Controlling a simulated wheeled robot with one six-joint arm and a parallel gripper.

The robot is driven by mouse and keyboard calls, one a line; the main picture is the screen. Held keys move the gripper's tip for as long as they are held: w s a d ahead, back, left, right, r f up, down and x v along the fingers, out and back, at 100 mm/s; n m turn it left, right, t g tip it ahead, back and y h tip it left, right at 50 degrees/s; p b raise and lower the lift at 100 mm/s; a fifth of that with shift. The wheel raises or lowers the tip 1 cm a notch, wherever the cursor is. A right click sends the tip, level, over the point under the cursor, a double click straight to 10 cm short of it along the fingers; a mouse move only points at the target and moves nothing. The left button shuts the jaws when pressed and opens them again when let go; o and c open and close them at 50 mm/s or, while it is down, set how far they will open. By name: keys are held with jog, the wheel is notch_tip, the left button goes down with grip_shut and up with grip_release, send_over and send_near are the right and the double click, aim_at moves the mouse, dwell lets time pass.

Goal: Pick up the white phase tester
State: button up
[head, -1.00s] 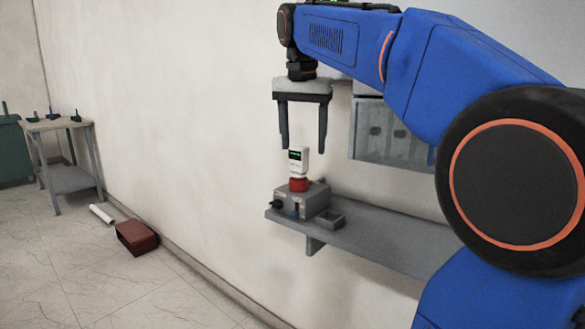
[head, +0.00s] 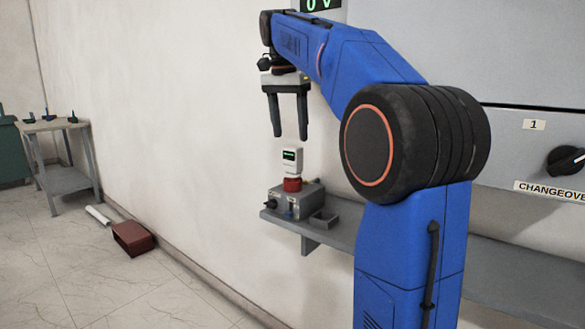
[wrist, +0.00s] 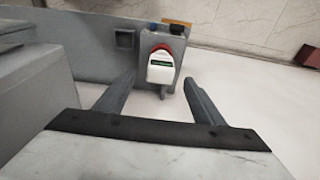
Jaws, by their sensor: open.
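The white phase tester (head: 292,160) stands upright on a red base (head: 292,184) on top of a grey box (head: 293,202). The tester has a dark display with green marks. In the wrist view the tester (wrist: 161,68) shows beyond and between the fingers, with the red base (wrist: 161,47) just behind it. My gripper (head: 290,137) is open and empty, pointing down above the tester. A gap shows between its fingertips and the tester's top. The wrist view also shows the two fingers of my gripper (wrist: 158,82) spread wide.
The grey box sits at the left end of a grey wall shelf (head: 340,247). A small open grey holder (head: 323,220) is beside it. A grey cabinet with a black knob (head: 565,160) is at the right. A dark red box (head: 132,238) lies on the floor.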

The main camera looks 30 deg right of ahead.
aim_at(292, 147)
jog(key=f, duration=0.4)
jog(key=d+f, duration=0.1)
jog(key=f, duration=0.1)
jog(key=shift+w, duration=0.15)
jog(key=shift+w+d+f, duration=0.1)
jog(key=shift+d+f, duration=0.1)
jog(key=shift+f, duration=0.65)
jog(key=shift+w+d+f, duration=0.1)
jog(key=shift+d+f, duration=0.05)
jog(key=shift+f, duration=0.75)
jog(key=shift+w+d+f, duration=0.1)
jog(key=shift+d+f, duration=0.1)
jog(key=shift+f, duration=0.65)
jog(key=shift+c, duration=0.7)
jog(key=c, duration=1.1)
